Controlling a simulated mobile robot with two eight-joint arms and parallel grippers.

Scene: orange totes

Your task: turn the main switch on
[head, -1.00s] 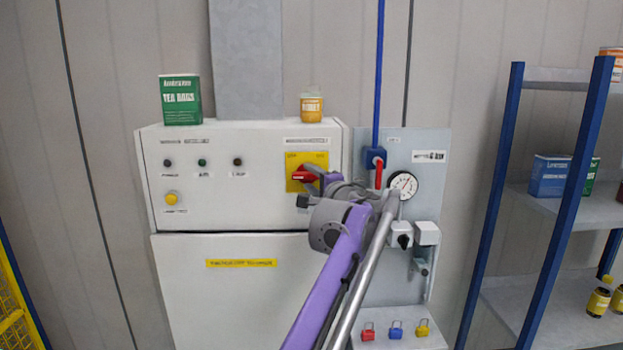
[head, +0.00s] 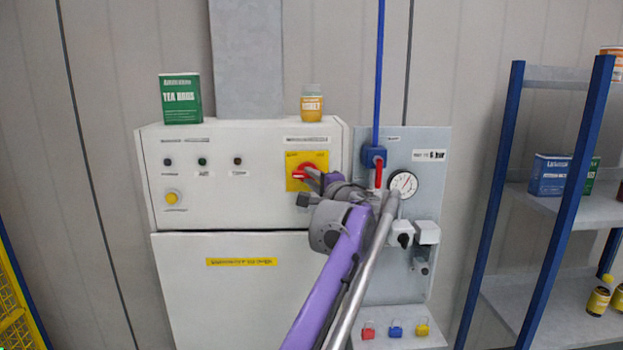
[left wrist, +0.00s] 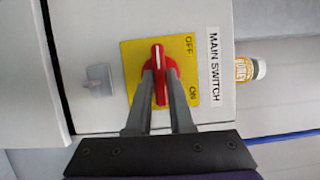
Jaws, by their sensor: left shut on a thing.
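The main switch is a red rotary handle (head: 304,172) on a yellow plate (head: 319,158) at the upper right of the white cabinet. In the left wrist view, the red handle (left wrist: 159,56) has a white line along it, running parallel to the row of the OFF and ON words on the yellow plate (left wrist: 134,56). The picture is turned sideways, so this is about level on the cabinet. My left gripper (left wrist: 161,88) is shut on the handle, one grey finger on each side. In the head view, my purple arm and wrist partly hide the switch.
Right of the switch are a blue valve with a red lever (head: 378,172), a pressure gauge (head: 403,184) and small padlocks (head: 396,331). A honey jar (head: 311,104) and a green tea box (head: 181,99) stand on the cabinet (head: 240,170). A shelf (head: 556,203) stands right.

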